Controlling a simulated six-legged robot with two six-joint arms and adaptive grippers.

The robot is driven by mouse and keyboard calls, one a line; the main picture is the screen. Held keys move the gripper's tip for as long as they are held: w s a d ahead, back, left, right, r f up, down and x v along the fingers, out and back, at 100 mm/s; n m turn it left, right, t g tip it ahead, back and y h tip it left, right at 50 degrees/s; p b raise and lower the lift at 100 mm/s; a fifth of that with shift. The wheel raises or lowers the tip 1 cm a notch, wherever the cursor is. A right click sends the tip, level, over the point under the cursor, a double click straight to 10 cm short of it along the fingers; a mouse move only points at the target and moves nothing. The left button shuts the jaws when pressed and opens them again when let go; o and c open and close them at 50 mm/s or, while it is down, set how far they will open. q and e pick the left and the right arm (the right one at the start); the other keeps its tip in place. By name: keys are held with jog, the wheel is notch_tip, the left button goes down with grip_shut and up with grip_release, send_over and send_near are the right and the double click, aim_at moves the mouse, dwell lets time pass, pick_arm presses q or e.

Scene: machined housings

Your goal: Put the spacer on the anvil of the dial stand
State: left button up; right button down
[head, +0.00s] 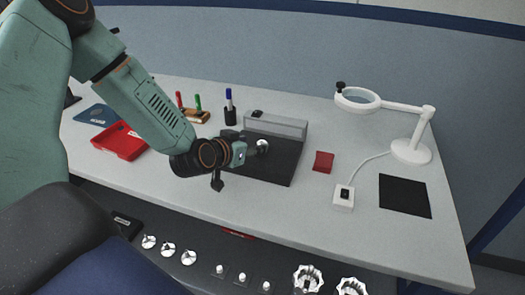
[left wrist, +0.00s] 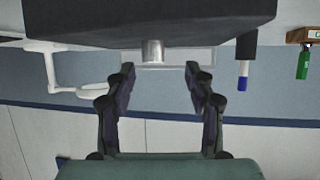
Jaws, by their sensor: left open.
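A small bright metal cylinder, which looks like the spacer (head: 262,146), stands on a dark plate (head: 272,170) in the middle of the table. It also shows in the left wrist view (left wrist: 153,51), where the picture is upside down. My left gripper (head: 250,151) is open and points at the cylinder from the left. In the left wrist view its fingertips (left wrist: 160,72) are spread wider than the cylinder, with visible gaps on both sides. I cannot clearly make out the dial stand or its anvil; dark parts behind my gripper are partly hidden. My right gripper is not in view.
A light grey block (head: 283,125) stands at the plate's back edge. A pen holder (head: 230,116), a red tray (head: 120,143), a red pad (head: 323,162), a white switch box (head: 343,197), a magnifier lamp (head: 411,151) and a black mat (head: 405,196) surround it.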

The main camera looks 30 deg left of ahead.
aim_at(261, 143)
pick_arm(q)
jog(key=shift+w+d+f, duration=0.15)
jog(key=shift+w+d, duration=0.1)
jog(key=shift+w, duration=0.2)
jog(key=b+x, duration=0.2)
jog(key=x, duration=0.2)
jog(key=shift+w+f, duration=0.15)
jog(key=shift+w, duration=0.05)
jog(key=shift+s+d, duration=0.15)
jog(key=shift+d, duration=0.05)
jog(key=shift+c, duration=0.2)
jog(key=shift+a, duration=0.1)
jog(key=c, duration=1)
grip_shut()
